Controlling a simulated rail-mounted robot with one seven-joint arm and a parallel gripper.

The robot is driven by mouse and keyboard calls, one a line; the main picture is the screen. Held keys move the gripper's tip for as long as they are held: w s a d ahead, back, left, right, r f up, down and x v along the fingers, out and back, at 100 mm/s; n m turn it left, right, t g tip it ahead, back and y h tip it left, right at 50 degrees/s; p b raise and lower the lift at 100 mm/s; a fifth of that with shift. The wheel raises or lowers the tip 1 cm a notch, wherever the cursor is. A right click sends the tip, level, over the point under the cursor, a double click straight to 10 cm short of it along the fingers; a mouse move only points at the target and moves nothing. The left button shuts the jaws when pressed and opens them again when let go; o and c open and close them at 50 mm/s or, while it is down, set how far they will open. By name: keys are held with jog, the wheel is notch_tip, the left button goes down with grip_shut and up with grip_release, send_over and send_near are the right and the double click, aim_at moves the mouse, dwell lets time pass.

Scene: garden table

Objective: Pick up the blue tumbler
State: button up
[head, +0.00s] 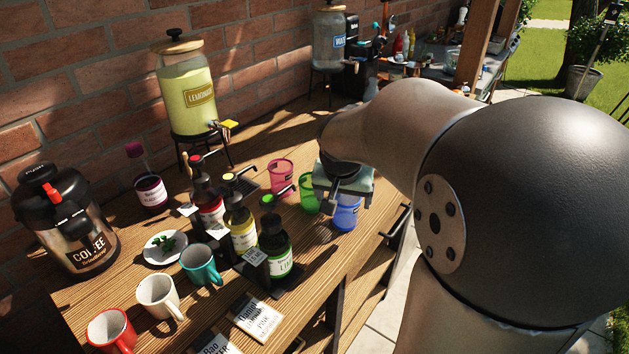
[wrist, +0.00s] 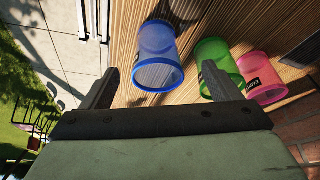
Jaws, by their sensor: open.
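The blue tumbler (head: 347,214) stands upright near the table's front edge, under my gripper (head: 337,192) in the head view. Its top is partly hidden there by the gripper. In the wrist view the blue tumbler (wrist: 158,56) shows between and beyond the two fingers of my gripper (wrist: 160,84). The fingers are wide apart and nothing is held between them. I cannot tell whether the fingertips have reached the height of the tumbler's rim.
A green tumbler (wrist: 219,66) stands close beside the right finger, with a pink tumbler (wrist: 262,78) past it. Syrup bottles (head: 240,228) stand left of the tumblers in the head view. A lemonade dispenser (head: 188,90) stands behind. Paving (wrist: 60,44) lies beyond the table edge.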

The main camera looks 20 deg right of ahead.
jog(key=shift+x, duration=1.1)
jog(key=x, duration=0.3)
jog(key=p+x, duration=0.1)
jog(key=x, duration=0.1)
jog(key=shift+w+d+r, duration=0.15)
jog(key=shift+d, duration=0.2)
jog(key=c, duration=1.1)
